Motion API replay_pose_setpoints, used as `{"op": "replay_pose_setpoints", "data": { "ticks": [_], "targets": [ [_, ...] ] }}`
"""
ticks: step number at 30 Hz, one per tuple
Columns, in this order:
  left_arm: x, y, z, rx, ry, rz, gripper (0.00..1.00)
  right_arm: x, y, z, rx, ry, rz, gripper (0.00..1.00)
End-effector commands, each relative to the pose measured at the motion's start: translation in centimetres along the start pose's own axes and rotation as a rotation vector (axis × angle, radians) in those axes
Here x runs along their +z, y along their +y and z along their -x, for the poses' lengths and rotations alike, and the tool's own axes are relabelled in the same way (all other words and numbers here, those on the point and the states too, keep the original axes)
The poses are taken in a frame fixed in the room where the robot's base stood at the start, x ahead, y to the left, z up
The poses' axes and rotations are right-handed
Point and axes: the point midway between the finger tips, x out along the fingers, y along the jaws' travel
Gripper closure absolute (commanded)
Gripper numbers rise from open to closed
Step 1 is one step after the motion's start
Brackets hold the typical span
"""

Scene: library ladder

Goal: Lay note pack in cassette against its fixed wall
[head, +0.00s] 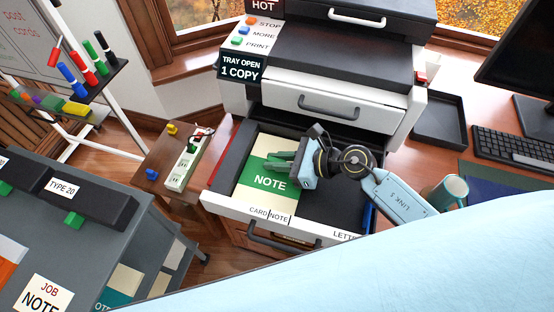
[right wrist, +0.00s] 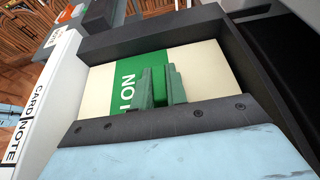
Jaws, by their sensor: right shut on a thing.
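The note pack (head: 257,199), cream with a green band marked NOTE, lies flat-looking in the left part of the open cassette (head: 228,205). It also shows in the right wrist view (right wrist: 207,64). Its left edge is close beside the dark cassette wall (right wrist: 150,30); I cannot tell whether they touch. My right gripper (head: 280,161) comes in from the right, with green fingers over the pack's band. It is shut on the pack; the fingers (right wrist: 160,88) hide the exact grip. My left gripper is not in view.
The cassette front carries CARD, NOTE and LETTER labels. The printer (head: 335,100) stands just behind. A side table (head: 150,160) with a power strip (head: 184,172) is left. The cassette's right part looks empty.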

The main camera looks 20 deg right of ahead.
Motion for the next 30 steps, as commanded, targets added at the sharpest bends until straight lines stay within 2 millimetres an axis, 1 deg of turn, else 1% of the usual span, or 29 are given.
{"op": "replay_pose_setpoints", "data": {
  "ticks": [4,5,9,18,21,23,25,30],
  "targets": [
    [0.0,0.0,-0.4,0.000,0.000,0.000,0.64,-0.3,0.0,-0.2,0.000,-0.001,0.001,1.00],
    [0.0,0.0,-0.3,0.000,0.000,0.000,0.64,-0.3,0.0,-0.1,0.000,0.000,0.001,0.83],
    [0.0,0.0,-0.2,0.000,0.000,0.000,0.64,-0.3,0.0,-0.1,0.000,0.000,0.000,0.65],
    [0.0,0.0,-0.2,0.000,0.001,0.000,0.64,-0.2,0.0,-0.1,0.000,0.000,0.000,0.64],
    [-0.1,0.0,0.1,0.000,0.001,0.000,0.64,0.1,0.0,0.3,0.000,0.001,0.000,0.64],
    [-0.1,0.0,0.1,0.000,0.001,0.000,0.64,-0.1,0.0,1.1,-0.001,0.004,0.001,0.64],
    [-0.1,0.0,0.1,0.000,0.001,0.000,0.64,-0.1,0.0,2.5,0.000,0.005,0.001,0.64],
    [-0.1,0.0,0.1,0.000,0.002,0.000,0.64,-0.1,0.0,6.3,0.000,0.005,0.003,0.64]
  ]
}}
